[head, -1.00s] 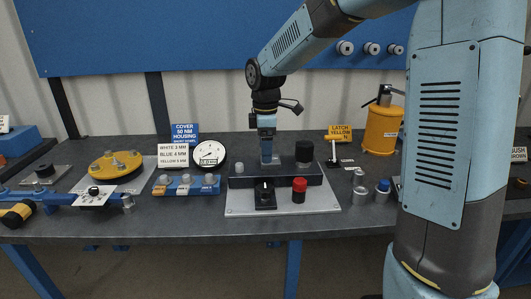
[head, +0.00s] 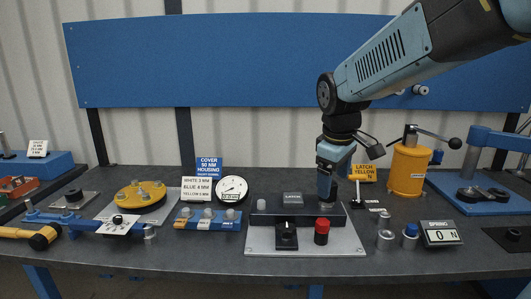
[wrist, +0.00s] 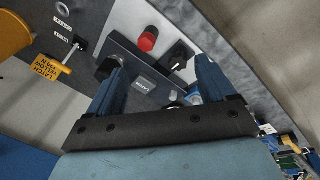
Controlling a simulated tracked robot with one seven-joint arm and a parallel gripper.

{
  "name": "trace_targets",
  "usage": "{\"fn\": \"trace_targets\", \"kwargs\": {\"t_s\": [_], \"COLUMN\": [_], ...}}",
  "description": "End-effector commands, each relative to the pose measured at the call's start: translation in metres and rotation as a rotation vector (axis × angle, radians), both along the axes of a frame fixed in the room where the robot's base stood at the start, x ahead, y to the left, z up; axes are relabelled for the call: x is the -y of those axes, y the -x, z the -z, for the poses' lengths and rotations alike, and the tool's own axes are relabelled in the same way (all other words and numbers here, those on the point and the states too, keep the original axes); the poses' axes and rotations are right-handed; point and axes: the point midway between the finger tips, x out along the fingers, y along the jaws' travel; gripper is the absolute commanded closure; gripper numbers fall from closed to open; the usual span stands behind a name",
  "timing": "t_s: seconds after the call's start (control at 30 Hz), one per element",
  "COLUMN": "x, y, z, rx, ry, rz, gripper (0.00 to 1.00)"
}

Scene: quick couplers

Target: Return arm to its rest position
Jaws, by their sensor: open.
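My gripper (head: 325,198) hangs over the right part of the dark coupler block (head: 270,216) in the head view; I cannot tell whether it touches it. In the wrist view, my gripper (wrist: 160,62) is open with two blue fingers spread apart. Nothing is gripped between them. The dark block (wrist: 130,55) with its grey label plate lies beyond the fingers. A black round cap by the left fingertip is partly hidden.
A yellow canister (head: 408,170) stands to the right.

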Motion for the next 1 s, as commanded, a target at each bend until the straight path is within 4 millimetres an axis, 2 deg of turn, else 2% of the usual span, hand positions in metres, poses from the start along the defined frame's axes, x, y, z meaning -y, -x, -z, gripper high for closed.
{"fn": "trace_targets", "kwargs": {"t_s": [0.03, 0.27, 0.4, 0.6, 0.8, 1.0], "x": [0.006, 0.035, 0.051, 0.067, 0.074, 0.075], "y": [0.012, 0.061, 0.091, 0.127, 0.144, 0.146], "z": [-0.005, -0.019, -0.022, -0.02, -0.017, -0.016], "rx": [0.025, 0.126, 0.182, 0.245, 0.271, 0.273], "ry": [-0.012, -0.099, -0.172, -0.278, -0.34, -0.35], "rz": [0.052, 0.313, 0.464, 0.648, 0.741, 0.756], "gripper": [0.16, 0.16, 0.16, 0.16, 0.16, 0.16]}}
